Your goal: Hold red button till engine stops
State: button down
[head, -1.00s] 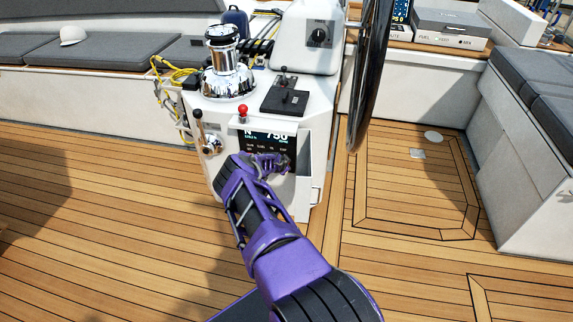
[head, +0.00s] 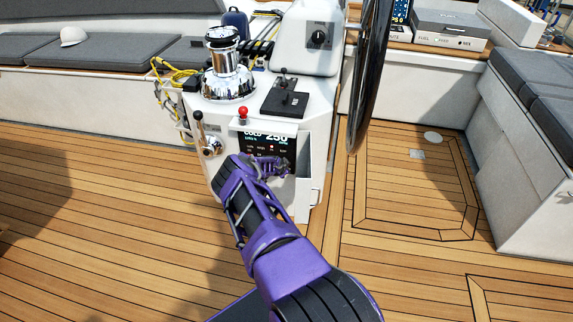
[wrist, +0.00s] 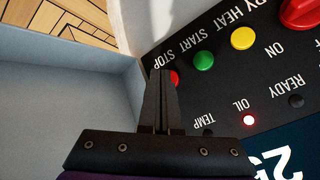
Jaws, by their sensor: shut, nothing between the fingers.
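The red button (wrist: 174,78) shows in the wrist view next to the STOP label on the black engine panel (wrist: 222,85). My gripper (wrist: 160,73) is shut and empty, with its fingertips at the red button and covering part of it. They look in contact, but I cannot tell how far the button is pressed. In the head view the engine display (head: 256,137) reads about 250, seemingly after the word COLD. My arm and gripper hide the lower panel and the red button there.
A green button (wrist: 203,60), a yellow button (wrist: 242,38) and a red knob (wrist: 299,13) sit along the panel. A pale wall (wrist: 75,75) borders the panel. A red-topped lever (head: 243,112) stands above the display.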

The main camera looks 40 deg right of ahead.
jog(key=shift+s+a, duration=0.3)
jog(key=shift+a, duration=0.1)
jog(key=shift+p, duration=0.35)
jog(key=shift+s+a+p, duration=1.6)
jog(key=shift+a+p, duration=0.3)
jog(key=shift+p, duration=0.65)
